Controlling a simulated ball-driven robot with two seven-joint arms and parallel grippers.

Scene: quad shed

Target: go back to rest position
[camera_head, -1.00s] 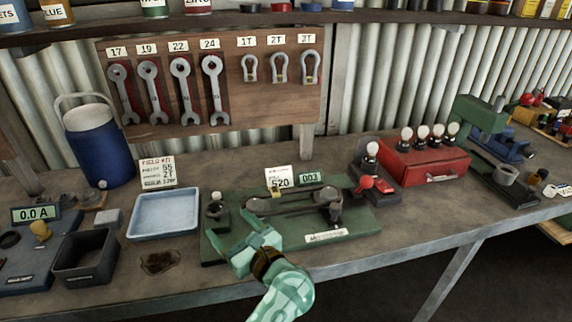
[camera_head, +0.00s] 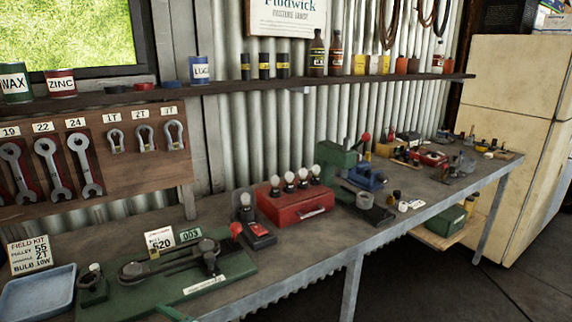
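Neither of my grippers can be made out in the head view. A green board (camera_head: 234,268) with a belt and pulleys (camera_head: 170,262) lies on the bench at the lower left, partly cut off by the bottom edge. A small green shape shows at the bottom edge by the board's front; I cannot tell whether it is part of my gripper.
The grey workbench (camera_head: 310,245) runs from lower left to far right. On it stand a blue tray (camera_head: 42,292), a red box (camera_head: 298,206) with bulbs and a green-and-blue machine (camera_head: 365,178). A cream fridge (camera_head: 512,110) stands at the right. Dark floor lies in front.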

